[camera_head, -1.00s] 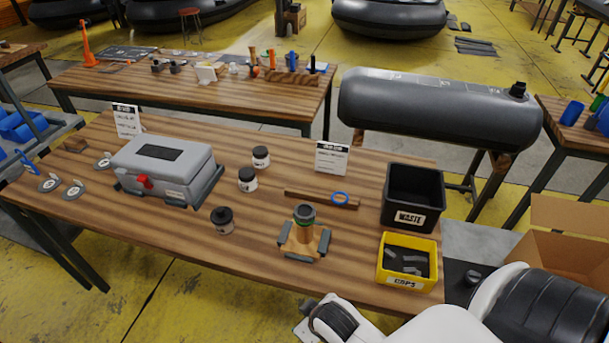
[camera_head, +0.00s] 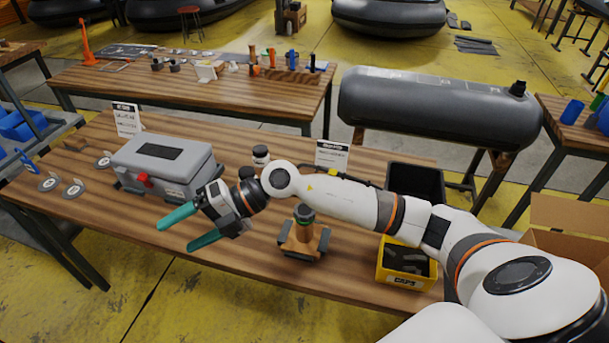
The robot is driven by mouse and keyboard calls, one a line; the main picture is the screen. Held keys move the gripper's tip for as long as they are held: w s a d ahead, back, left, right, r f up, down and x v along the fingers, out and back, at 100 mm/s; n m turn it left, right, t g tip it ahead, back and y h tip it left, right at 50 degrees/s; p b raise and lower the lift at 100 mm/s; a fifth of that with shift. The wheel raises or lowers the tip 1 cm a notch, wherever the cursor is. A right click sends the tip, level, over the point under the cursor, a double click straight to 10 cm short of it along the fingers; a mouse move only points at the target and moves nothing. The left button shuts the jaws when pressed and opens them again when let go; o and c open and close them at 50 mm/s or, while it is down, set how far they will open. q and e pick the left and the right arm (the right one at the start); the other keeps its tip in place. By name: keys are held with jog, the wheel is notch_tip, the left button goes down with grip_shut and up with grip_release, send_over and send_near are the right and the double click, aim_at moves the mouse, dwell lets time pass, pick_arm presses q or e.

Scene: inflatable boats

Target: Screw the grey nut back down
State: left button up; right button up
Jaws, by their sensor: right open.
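A grey nut (camera_head: 304,213) sits on top of a brown upright valve body, with a thin green band just below it. The body stands in a wooden holder (camera_head: 303,243) with dark clamps near the table's front edge. Whether the nut is tight or loose I cannot tell. My right gripper (camera_head: 176,235) has two teal fingers, spread apart and empty. It hangs over the front of the table, left of the nut and apart from it. My right arm crosses behind and above the nut. My left gripper is not in view.
A grey toolbox (camera_head: 163,163) stands left. The yellow caps bin (camera_head: 404,281) and black waste bin (camera_head: 425,176) stand right, partly covered by my arm. The front left of the wooden table (camera_head: 110,215) is clear.

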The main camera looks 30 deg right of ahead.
jog(key=w+d+f+g+h, duration=0.1)
jog(key=d+f+h, duration=0.2)
jog(key=d, duration=0.2)
jog(key=w+d+f+h, duration=0.2)
jog(key=d+h, duration=0.2)
jog(key=d, duration=0.1)
jog(key=m+g+h, duration=0.2)
jog(key=h, duration=0.5)
send_over(305, 210)
notch_tip(305, 210, down, 9)
jog(key=b, duration=0.6)
jog(key=shift+w+b, duration=0.1)
jog(key=shift+b, duration=0.3)
jog(key=c, duration=1.1)
